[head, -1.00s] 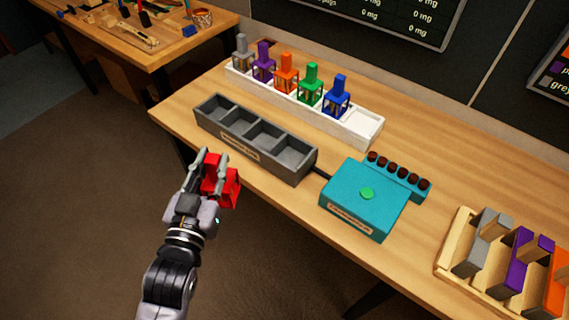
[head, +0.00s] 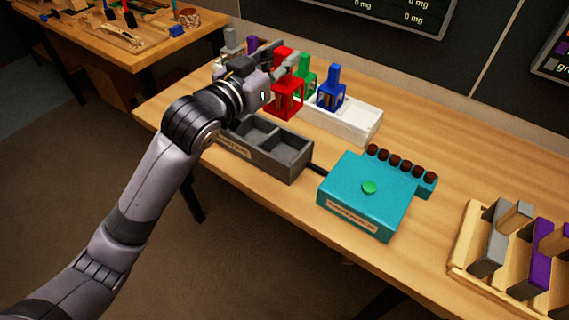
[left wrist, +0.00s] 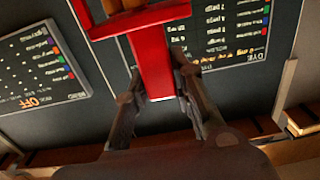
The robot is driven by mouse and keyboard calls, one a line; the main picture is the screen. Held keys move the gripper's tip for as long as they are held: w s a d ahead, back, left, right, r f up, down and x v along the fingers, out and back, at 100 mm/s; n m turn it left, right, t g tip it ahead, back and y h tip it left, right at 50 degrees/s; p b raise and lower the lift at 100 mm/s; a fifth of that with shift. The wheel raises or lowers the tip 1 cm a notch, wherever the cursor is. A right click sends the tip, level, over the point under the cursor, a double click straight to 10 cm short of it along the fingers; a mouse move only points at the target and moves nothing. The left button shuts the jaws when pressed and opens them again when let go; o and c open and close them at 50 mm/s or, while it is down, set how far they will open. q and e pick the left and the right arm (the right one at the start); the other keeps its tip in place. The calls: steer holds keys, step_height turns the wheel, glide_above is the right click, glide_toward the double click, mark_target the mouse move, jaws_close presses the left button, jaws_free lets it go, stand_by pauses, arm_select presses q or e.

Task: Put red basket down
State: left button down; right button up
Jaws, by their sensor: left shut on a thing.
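The red basket (head: 287,99) is a small open-framed cage with a block handle on top. My left gripper (head: 287,62) is shut on its handle and holds it up in front of the white rack (head: 350,119). In the left wrist view the red basket (left wrist: 152,55) stands between the two fingers (left wrist: 160,85). The rack holds a green basket (head: 305,77) and a blue basket (head: 331,92), with an empty slot at its right end. A grey basket (head: 231,42) and a purple basket (head: 252,46) show behind my arm. The orange basket is hidden.
A dark grey compartment tray (head: 275,143) lies in front of the rack, partly covered by my arm. A teal box (head: 368,195) with a green button stands right of it. A wooden holder (head: 470,245) with coloured blocks is at the far right.

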arm_select(q)
steer(key=shift+w+d+r+b, duration=0.1)
steer(key=shift+w+r+b, duration=0.3)
steer(key=shift+w+r, duration=0.45)
step_height(320, 180, down, 20)
steer(key=shift+r, duration=0.15)
steer(key=shift+b, duration=0.3)
steer(key=c, duration=1.4)
jaws_free()
steer(key=v, duration=1.2)
steer(key=shift+b, duration=0.4)
